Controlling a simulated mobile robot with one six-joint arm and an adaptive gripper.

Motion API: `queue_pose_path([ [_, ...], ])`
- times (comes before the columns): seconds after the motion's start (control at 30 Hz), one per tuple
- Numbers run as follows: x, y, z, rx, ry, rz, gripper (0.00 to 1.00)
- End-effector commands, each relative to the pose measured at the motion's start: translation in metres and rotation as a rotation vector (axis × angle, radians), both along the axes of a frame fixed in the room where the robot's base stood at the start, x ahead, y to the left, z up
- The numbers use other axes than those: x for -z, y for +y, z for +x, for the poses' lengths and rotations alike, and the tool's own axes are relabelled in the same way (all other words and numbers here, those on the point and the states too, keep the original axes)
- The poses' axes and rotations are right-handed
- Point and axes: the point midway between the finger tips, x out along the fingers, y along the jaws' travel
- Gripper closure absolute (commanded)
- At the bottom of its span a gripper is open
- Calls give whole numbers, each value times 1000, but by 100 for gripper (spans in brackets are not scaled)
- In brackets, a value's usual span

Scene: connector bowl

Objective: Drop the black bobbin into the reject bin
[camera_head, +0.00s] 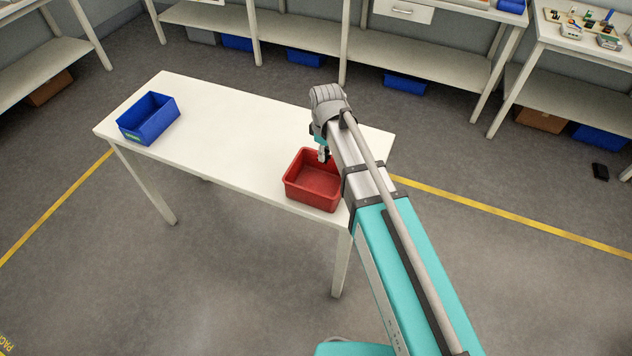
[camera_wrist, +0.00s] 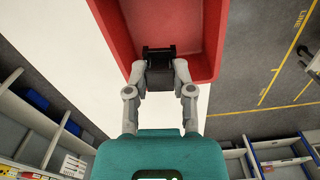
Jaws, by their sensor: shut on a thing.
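My gripper (camera_wrist: 160,72) is shut on the black bobbin (camera_wrist: 159,56) in the wrist view, with one finger on each side of it. The bobbin is seen against the red bin (camera_wrist: 214,40), near one of its walls. In the head view the red bin (camera_head: 313,205) stands on the white table near its right front corner. My gripper (camera_head: 324,154) is at the bin's back right edge there. My arm hides part of the bin, and the bobbin cannot be made out in that view. I cannot tell its exact height over the bin.
A blue bin (camera_head: 148,119) stands at the left end of the white table (camera_head: 230,130). The tabletop between the two bins is clear. Shelves with blue and brown boxes line the back. A side table (camera_head: 600,58) with small parts is at the top right.

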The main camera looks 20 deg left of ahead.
Motion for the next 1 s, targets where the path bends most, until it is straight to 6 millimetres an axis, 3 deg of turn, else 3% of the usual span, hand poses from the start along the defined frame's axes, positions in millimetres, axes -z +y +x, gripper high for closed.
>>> queue_pose_path([
  [0.37, 9, 1, -1, 0, 0, 0, 93],
  [1.0, 55, 1, -1, -1, 0, 0, 93],
])
